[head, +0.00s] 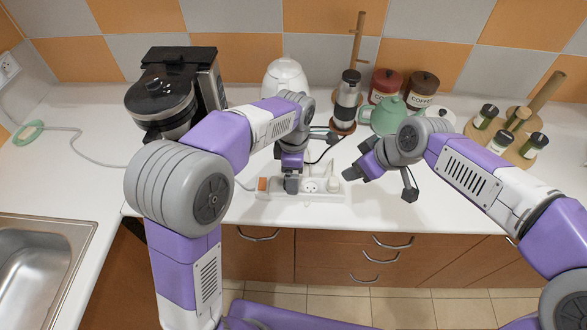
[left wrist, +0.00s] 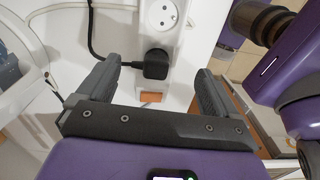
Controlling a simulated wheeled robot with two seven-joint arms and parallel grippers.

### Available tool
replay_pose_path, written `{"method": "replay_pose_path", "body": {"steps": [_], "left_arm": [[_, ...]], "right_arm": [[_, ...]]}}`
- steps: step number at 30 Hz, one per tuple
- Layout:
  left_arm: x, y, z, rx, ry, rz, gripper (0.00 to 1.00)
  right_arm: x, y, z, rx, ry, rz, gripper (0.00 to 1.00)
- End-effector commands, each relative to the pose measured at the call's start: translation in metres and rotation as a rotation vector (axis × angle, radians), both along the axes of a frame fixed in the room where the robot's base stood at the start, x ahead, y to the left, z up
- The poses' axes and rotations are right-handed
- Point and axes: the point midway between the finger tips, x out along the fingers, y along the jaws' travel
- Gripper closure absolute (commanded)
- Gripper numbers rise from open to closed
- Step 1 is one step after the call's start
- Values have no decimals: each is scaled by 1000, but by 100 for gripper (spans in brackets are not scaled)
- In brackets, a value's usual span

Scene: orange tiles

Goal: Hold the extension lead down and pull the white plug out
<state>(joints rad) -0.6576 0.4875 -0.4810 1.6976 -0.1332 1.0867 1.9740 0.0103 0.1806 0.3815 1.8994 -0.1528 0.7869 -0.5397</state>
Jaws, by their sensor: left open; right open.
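The white extension lead (head: 283,197) lies along the counter near its front edge, with an orange switch (head: 262,184) at its left end. A small white shape at its right end looks like the white plug (head: 334,185), but it is hard to make out. My left gripper (head: 291,184) is low over the lead, open. In the left wrist view its fingers (left wrist: 156,70) stand on either side of the lead, around a black plug (left wrist: 155,65) and the orange switch (left wrist: 150,97). My right gripper (head: 356,168) is open and empty, up and right of the lead's right end.
A coffee maker (head: 165,103), white kettle (head: 286,80), coffee press (head: 346,100), green teapot (head: 386,117) and jars stand behind. A spice rack (head: 508,145) is at right, a sink (head: 40,260) at left. Front counter right of the lead is clear.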

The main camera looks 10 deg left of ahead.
Motion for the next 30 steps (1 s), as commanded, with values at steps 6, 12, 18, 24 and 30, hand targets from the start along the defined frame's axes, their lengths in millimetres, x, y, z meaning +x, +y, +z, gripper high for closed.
{"method": "replay_pose_path", "body": {"steps": [6, 12, 18, 24, 30], "left_arm": [[2, 2, -18, 8, 2, 36, 6], [2, 2, -49, 7, 2, 34, 6], [2, 2, -70, 6, 0, 34, 6], [2, 2, -77, 5, -1, 33, 6], [3, 2, -76, 5, -2, 32, 11]], "right_arm": [[0, 0, 0, 0, 0, 0, 57], [0, 0, 0, 0, 0, 0, 57], [0, 0, 0, 0, 0, 0, 57], [0, 0, 0, 0, 0, 0, 57], [0, 0, 0, 0, 0, 0, 57]]}}
